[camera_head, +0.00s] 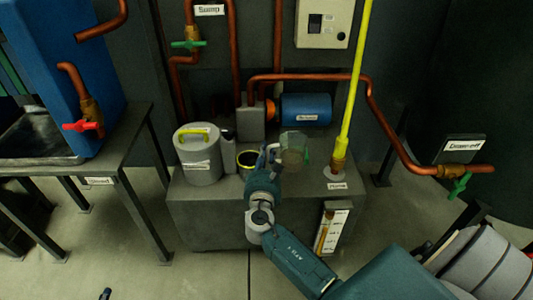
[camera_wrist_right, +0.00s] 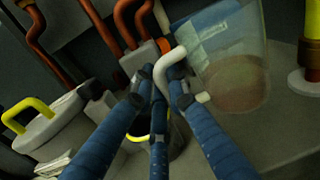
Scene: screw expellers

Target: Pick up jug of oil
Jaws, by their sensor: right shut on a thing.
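The jug (camera_head: 293,146) is a clear, see-through container standing on the grey tank top. In the right wrist view the jug (camera_wrist_right: 225,60) looks tilted and has brownish oil low inside. Its white handle (camera_wrist_right: 172,62) points toward my right gripper (camera_head: 268,153). The blue fingers of my right gripper (camera_wrist_right: 160,88) are closed around this handle. Whether the jug's base touches the tank top is hard to tell. A small dark tip (camera_head: 105,294) at the bottom edge of the head view may be part of my left gripper; its jaws do not show.
A grey lidded can (camera_head: 197,158) with a yellow handle stands left of the jug. A yellow-rimmed opening (camera_head: 247,158) lies close by. A blue motor (camera_head: 306,109) and copper pipes (camera_head: 320,77) are behind. A yellow pole (camera_head: 353,95) rises at right.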

